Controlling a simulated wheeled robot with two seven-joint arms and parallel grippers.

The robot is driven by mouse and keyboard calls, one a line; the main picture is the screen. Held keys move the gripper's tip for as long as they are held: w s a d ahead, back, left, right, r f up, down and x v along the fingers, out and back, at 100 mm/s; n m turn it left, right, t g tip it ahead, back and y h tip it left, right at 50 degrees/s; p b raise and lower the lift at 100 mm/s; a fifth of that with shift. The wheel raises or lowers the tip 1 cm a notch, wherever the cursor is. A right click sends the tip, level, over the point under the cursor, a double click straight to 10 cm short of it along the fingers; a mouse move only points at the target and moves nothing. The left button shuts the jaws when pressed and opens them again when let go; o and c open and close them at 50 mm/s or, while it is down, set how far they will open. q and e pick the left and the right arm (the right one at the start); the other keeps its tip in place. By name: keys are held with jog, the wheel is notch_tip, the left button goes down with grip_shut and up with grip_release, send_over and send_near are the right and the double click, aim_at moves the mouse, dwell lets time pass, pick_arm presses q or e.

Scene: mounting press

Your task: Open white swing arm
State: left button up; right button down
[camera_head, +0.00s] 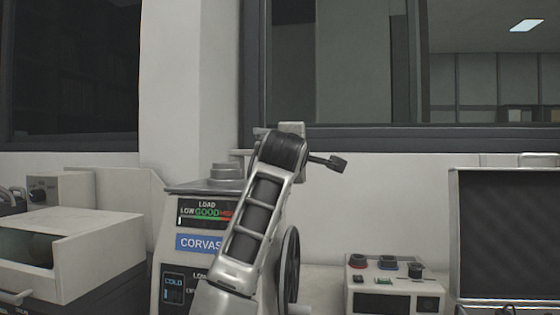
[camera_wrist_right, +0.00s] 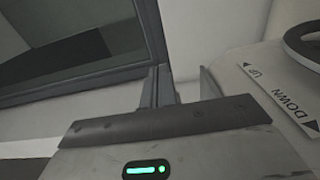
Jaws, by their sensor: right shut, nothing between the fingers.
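The mounting press (camera_head: 187,245), with its CORVAS label, stands in the middle of the head view, partly hidden behind my arm. A pale block (camera_head: 291,128) shows just above my arm's joint at the press top; it may be part of the white swing arm, but most is hidden. A short rod with a dark knob (camera_head: 338,163) sticks out to the right of it. My right gripper (camera_wrist_right: 164,82) is shut and empty in the right wrist view, left of the press side with its UP/DOWN label (camera_wrist_right: 278,98). My left gripper is not in view.
A dark handwheel (camera_head: 291,265) sits on the press's right side and shows in the wrist view (camera_wrist_right: 303,38). A white box machine (camera_head: 70,250) stands left. A control box (camera_head: 395,290) with knobs and an open dark-lined case (camera_head: 505,230) stand right. A window wall is behind.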

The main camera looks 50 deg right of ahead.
jog(key=w+d, duration=0.1)
jog(key=d, duration=0.5)
jog(key=shift+w+b, duration=0.15)
jog(key=shift+b, duration=0.3)
dwell(1.1)
